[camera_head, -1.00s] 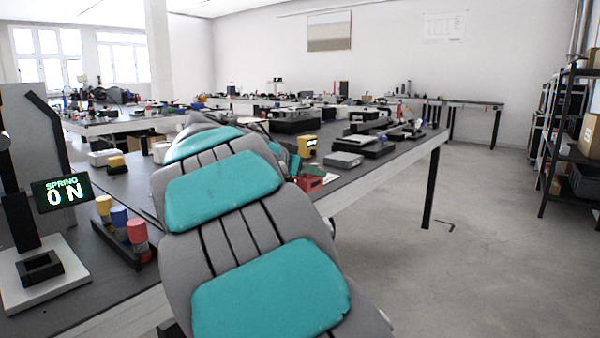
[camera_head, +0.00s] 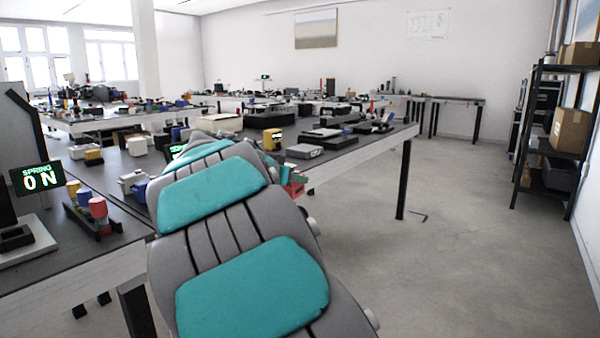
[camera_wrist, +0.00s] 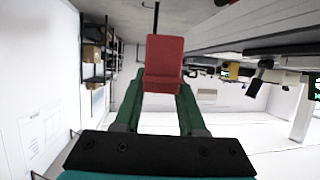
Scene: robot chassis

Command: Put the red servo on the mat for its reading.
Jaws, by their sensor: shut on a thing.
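A red block, the red servo (camera_wrist: 164,62), is between the two green fingers of my gripper (camera_wrist: 162,88) in the wrist view. The fingers are shut on it, and nothing is beneath it in that view. In the head view the servo (camera_head: 295,187) shows as a small red patch past the end of my arm, near the table's front edge. My arm hides most of my gripper there. I cannot make out the mat in either view; my arm covers part of the table.
A long dark workbench (camera_head: 345,155) runs behind my arm, with a grey box (camera_head: 304,151) and a yellow device (camera_head: 272,139) on it. A shelf (camera_head: 545,185) stands right; the floor between is clear.

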